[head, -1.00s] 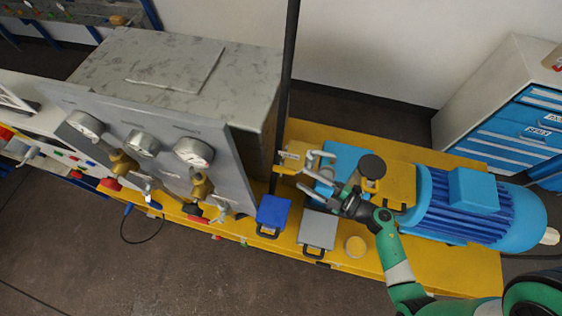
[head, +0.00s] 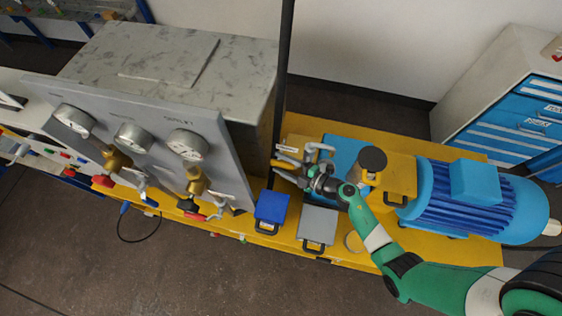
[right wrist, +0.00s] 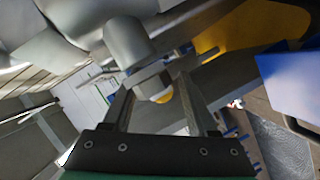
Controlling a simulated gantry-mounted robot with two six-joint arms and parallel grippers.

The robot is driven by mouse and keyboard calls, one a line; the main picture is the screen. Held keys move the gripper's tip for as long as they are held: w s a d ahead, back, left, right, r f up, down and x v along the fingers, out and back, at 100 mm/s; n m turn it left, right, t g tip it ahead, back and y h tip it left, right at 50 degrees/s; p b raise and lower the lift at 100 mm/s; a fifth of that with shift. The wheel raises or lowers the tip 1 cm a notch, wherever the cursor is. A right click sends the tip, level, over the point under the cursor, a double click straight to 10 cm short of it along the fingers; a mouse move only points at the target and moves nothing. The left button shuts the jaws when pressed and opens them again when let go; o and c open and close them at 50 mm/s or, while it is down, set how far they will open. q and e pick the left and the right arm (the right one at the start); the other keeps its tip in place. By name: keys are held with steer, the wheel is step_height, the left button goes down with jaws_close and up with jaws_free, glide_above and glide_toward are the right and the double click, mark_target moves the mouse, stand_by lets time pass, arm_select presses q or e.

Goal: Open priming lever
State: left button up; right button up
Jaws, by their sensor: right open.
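My right gripper (head: 283,170) is open at the left end of the yellow skid, beside the small labelled yellow part (head: 288,149) and the bent grey pipe (head: 319,150). In the right wrist view, a grey block with a round stem (right wrist: 128,45) stands over and between the open fingers (right wrist: 160,100), with a bit of yellow just beyond it. I cannot tell for sure which part is the priming lever, or whether the fingers touch it; the gripper hides much of that spot in the head view. My left gripper is not in view.
A grey gauge panel (head: 140,135) with valves stands to the left, and a dark upright post (head: 281,80) rises close by the gripper. A blue box (head: 271,208) and a grey box (head: 318,226) sit at the front edge. A blue motor (head: 465,200) is on the right.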

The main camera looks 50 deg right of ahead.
steer(key=shift+w, duration=0.2)
jaws_close()
stand_by(1.3)
